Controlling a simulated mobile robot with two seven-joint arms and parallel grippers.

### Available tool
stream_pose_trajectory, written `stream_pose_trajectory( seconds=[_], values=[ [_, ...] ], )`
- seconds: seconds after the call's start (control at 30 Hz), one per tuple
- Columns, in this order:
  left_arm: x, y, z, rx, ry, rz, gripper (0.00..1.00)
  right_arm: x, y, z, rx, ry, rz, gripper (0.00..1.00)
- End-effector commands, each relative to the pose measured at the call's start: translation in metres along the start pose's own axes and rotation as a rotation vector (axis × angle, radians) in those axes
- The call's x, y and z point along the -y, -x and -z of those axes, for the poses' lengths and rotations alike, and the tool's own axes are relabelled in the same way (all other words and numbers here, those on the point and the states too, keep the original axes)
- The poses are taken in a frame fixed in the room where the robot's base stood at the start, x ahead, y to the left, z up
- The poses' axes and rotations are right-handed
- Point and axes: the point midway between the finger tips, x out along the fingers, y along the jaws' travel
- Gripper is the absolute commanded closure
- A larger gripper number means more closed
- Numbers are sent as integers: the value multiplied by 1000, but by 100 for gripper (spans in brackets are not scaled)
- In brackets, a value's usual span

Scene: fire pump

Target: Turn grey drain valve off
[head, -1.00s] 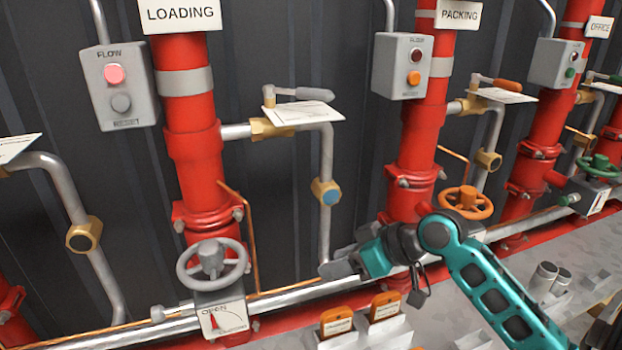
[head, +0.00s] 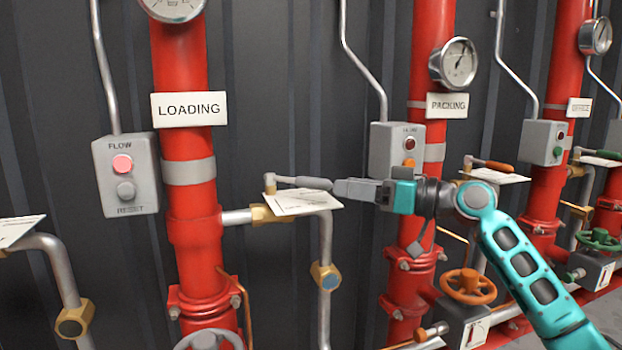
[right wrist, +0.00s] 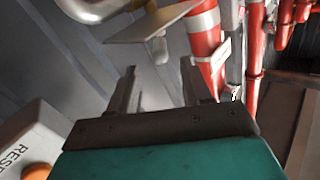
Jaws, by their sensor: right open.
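The grey drain valve lever (head: 303,183) sticks out to the right above a white tag plate (head: 300,202), on the brass side outlet of the LOADING riser (head: 190,235). My right gripper (head: 352,190) is open and empty, just right of the lever's free end and at about its height. In the head view its fingers point left at the lever; whether they touch it I cannot tell. In the right wrist view the open fingers (right wrist: 160,78) have nothing between them. A plate (right wrist: 152,24) and a grey rounded part (right wrist: 92,8) lie beyond them. My left gripper is out of view.
The PACKING control box (head: 398,150) stands just behind and above my right gripper. The FLOW box (head: 126,176) is left of the LOADING riser. An orange-handled lever (head: 490,164) and orange handwheel (head: 468,286) are to the right. A bent silver pipe (head: 326,240) drops below the valve.

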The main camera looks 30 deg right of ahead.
Motion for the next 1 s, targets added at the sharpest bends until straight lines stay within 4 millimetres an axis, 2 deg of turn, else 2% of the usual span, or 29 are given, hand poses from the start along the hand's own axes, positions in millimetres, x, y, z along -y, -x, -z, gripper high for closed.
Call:
stream_pose_trajectory(
  seconds=[0.3, 0.5, 0.7, 0.93, 1.0],
  values=[
    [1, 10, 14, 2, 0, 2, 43, 0, -53, 3, -2, -2, 1, 52],
    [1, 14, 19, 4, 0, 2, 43, 0, -77, 2, -1, -1, 0, 52],
    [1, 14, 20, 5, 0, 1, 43, 0, -86, 0, 0, 0, 0, 52],
    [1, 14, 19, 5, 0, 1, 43, 0, -86, -1, 1, 0, 0, 52],
    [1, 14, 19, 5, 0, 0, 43, 0, -86, -1, 1, 0, 0, 58]
  ],
)
